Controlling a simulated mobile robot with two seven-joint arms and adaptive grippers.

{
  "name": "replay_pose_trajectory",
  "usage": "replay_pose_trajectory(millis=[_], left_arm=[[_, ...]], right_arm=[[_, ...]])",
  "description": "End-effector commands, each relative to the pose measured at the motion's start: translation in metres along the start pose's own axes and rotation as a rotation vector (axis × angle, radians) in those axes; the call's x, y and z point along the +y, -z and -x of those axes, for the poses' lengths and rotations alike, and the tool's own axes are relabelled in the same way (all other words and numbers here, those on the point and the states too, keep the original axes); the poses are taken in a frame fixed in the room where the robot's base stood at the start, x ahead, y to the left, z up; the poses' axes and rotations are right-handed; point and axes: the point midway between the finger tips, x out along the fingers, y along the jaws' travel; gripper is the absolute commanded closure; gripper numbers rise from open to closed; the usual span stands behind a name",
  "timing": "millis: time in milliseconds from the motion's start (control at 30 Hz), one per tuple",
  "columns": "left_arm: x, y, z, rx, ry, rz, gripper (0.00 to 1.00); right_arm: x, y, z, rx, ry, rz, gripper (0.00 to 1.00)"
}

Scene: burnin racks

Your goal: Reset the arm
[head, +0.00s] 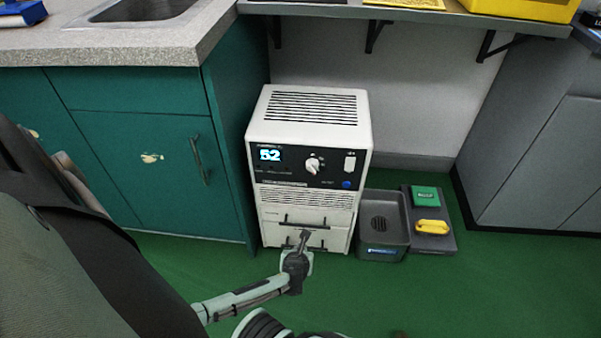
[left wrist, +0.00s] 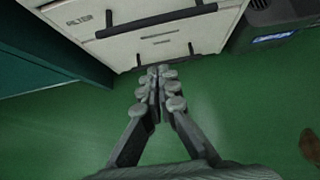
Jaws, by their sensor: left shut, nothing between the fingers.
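My left gripper (head: 304,236) is shut and empty at the low front of a white cabinet unit (head: 315,107), which stands on the floor and shows 52 on its display. In the left wrist view, the gripper's fingers (left wrist: 158,82) are together, pointing at the unit's lower front, below a dark bar handle (left wrist: 155,20). Whether the fingertips touch the lower drawer front cannot be told. The arm partly hides the lower drawer (head: 325,240) in the head view. My right gripper is not in view.
A dark grey bin (head: 383,222) stands right of the unit, beside a dark mat with a green box (head: 426,196) and a yellow item (head: 432,227). A teal cupboard (head: 145,150) is on the left, a shelf (head: 400,12) above. Open green floor lies in front.

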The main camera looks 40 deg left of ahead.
Motion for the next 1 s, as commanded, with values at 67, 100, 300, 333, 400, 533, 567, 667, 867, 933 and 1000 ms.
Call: replay_pose_trajectory(millis=[67,100,300,333,400,533,567,667,867,933,1000], left_arm=[[0.0,0.0,0.005,0.0,0.0,0.0,1.0],[0.0,0.0,0.006,0.0,0.001,0.001,1.0],[0.0,0.0,0.006,0.0,0.0,0.001,1.0],[0.0,0.0,0.006,0.0,0.0,0.005,1.0],[0.001,0.001,0.01,0.006,-0.006,0.053,1.0],[0.007,0.001,0.032,0.04,-0.042,0.371,1.0],[0.009,0.001,0.04,0.053,-0.057,0.489,1.0],[0.02,0.004,0.074,0.106,-0.131,0.953,1.0],[0.035,0.009,0.152,0.2,-0.344,1.825,1.0],[0.037,0.008,0.175,0.223,-0.419,2.044,1.0],[0.038,0.008,0.194,0.238,-0.482,2.208,1.0]], right_arm=[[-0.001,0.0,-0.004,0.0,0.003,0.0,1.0],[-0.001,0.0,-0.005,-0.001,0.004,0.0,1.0],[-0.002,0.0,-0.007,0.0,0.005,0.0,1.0],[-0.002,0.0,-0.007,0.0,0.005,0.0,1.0],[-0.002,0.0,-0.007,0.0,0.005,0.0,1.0],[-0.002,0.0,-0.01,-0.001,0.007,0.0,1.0],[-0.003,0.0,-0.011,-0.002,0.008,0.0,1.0],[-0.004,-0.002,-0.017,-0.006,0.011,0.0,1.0],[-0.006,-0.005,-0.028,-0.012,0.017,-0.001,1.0],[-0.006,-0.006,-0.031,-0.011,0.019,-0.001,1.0],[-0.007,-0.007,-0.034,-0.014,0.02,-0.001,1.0]])
